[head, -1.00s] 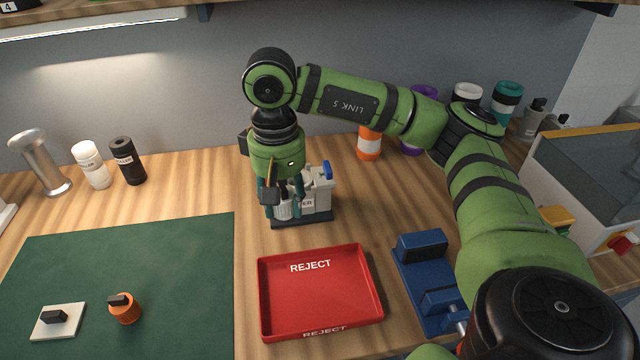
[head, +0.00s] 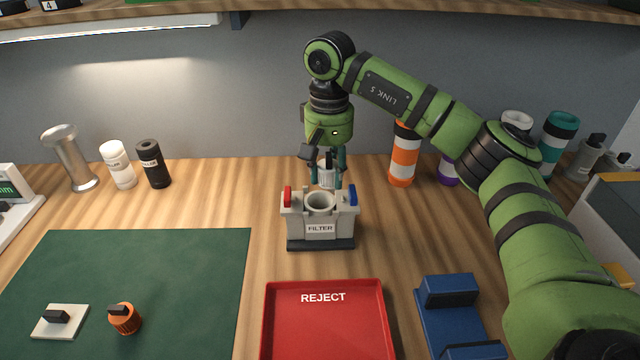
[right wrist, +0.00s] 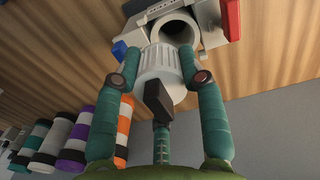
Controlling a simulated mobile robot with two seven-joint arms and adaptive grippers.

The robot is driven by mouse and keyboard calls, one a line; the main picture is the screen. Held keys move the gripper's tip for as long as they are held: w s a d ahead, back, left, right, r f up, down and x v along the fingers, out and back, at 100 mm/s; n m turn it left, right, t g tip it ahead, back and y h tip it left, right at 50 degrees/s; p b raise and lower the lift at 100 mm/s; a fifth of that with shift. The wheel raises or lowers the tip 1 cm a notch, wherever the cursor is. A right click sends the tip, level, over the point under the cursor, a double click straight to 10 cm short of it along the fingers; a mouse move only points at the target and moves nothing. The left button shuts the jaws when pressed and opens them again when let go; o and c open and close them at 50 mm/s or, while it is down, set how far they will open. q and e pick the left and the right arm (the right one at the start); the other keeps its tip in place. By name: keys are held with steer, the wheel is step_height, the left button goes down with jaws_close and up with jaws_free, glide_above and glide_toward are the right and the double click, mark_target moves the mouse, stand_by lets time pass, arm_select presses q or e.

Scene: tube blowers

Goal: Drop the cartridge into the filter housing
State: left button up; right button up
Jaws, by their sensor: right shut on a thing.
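The filter housing (head: 320,229) is a light grey block labelled FILTER on a dark base, with a red clip on its left, a blue clip on its right and a round open bore on top. My right gripper (head: 325,175) is shut on a white ribbed cartridge (head: 327,178) with a dark tab on its end. In the head view they hang just above and behind the bore. In the right wrist view the cartridge (right wrist: 160,78) is between the fingers (right wrist: 160,78), and the housing's bore (right wrist: 176,28) shows beyond it, uncovered. My left gripper is not in view.
A red REJECT tray (head: 274,330) lies in front of the housing, with a blue fixture (head: 450,292) to its right. A green mat (head: 180,270) at left bears an orange knob (head: 124,319) and a white plate (head: 45,328). An orange-and-white bottle (head: 403,155) stands right of the gripper.

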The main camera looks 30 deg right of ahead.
steer(key=shift+w+a+f, duration=0.2)
steer(key=shift+w+f, duration=0.05)
steer(key=shift+w, duration=0.2)
steer(key=shift+w+a+f, duration=0.2)
steer(key=shift+w+f, duration=0.05)
steer(key=shift+w, duration=0.15)
steer(key=shift+f+p, duration=0.3)
step_height(320, 180, down, 4)
steer(key=shift+r+p, duration=0.1)
steer(key=shift+p, duration=0.5)
steer(key=shift+f+b, duration=0.45)
steer(key=shift+f, duration=0.1)
steer(key=o, duration=1.1)
steer(key=shift+o, duration=0.2)
